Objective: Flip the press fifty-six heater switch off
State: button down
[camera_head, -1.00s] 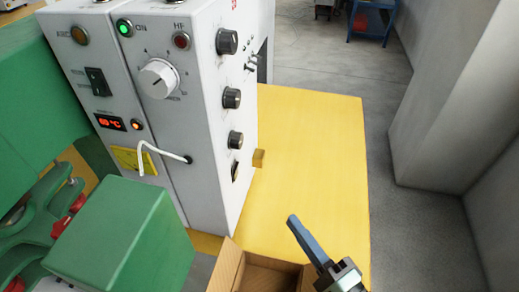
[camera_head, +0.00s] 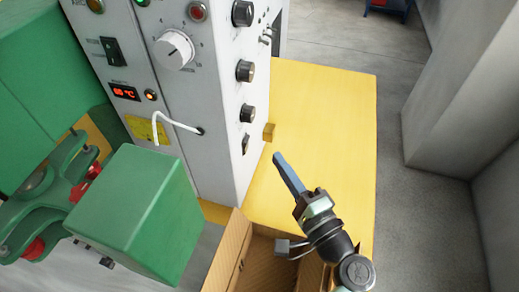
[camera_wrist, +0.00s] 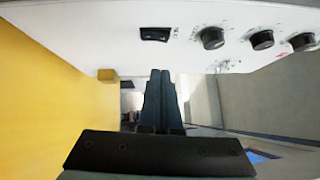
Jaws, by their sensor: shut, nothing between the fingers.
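The white press cabinet (camera_head: 178,110) fills the upper left of the head view. A black rocker switch (camera_head: 112,50) sits on its front, above an orange display (camera_head: 124,92) reading 60 °C with a lit orange lamp (camera_head: 151,96). A second dark rocker (camera_head: 246,144) is low on the right side face; a black rocker also shows at the top of the wrist view (camera_wrist: 155,34). The labels are too small to tell which is the heater's. My gripper (camera_head: 279,158) is shut and empty, right of the side face and apart from both rockers.
Black knobs (camera_head: 244,71) line the side face. A yellow block (camera_head: 268,132) stands by the cabinet on the yellow table (camera_head: 330,115). An open cardboard box (camera_head: 229,250) is below my arm. A green press block (camera_head: 135,212) stands in front. The table's right part is clear.

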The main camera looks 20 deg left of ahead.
aim_at(247, 145)
jog(key=shift+w+a+r+p, duration=0.1)
jog(key=shift+w+a+p, duration=0.1)
jog(key=shift+a, duration=0.65)
jog(key=shift+w+a+r+p, duration=0.1)
jog(key=shift+w+a+p, duration=0.05)
jog(key=shift+a, duration=0.65)
jog(key=shift+w+a+r+p, duration=0.1)
jog(key=shift+w+a+p, duration=0.1)
jog(key=shift+a, duration=0.65)
jog(key=shift+a+r, duration=0.2)
jog(key=shift+a, duration=0.15)
